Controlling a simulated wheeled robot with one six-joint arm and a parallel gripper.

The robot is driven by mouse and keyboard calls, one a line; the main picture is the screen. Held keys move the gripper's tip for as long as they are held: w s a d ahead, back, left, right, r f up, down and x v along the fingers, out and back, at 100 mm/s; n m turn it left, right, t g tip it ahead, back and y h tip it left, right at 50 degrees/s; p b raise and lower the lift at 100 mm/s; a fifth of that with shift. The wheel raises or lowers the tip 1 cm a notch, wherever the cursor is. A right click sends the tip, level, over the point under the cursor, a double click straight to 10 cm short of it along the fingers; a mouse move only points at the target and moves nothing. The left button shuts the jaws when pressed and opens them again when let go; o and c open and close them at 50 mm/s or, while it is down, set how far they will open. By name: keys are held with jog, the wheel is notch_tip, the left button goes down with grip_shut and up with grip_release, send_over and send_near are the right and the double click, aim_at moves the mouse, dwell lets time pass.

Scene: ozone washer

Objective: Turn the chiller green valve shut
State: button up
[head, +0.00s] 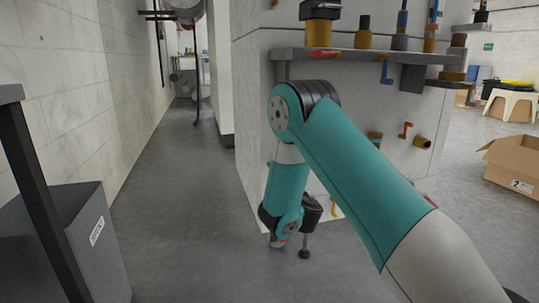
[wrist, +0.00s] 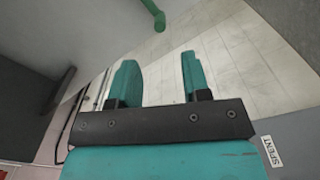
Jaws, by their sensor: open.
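In the wrist view a green rounded bar (wrist: 153,14), which looks like the green valve's handle, sticks in from the top edge. Only its lower end shows, and its mount is out of the picture. My gripper (wrist: 157,62) is open and empty, with its two teal fingers well apart. The bar's end lies beyond the fingertips, roughly in line with the gap between them, and appears not to touch them. In the head view my arm hangs down beside the pale block, and I cannot make out the green valve there.
A pale block (head: 255,120) with a grey shelf (head: 350,56) of valves and fittings stands behind my arm. Red (head: 405,130) and yellow (head: 422,143) fittings stick out below the shelf. A grey bin (head: 75,240) stands at left, a cardboard box (head: 512,170) at right. The aisle floor (head: 175,160) is clear.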

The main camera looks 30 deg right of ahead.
jog(key=p+x, duration=0.7)
jog(key=x, duration=0.3)
jog(key=shift+f+p, duration=0.15)
jog(key=shift+p, duration=0.2)
jog(key=shift+x, duration=0.8)
jog(key=c, duration=0.8)
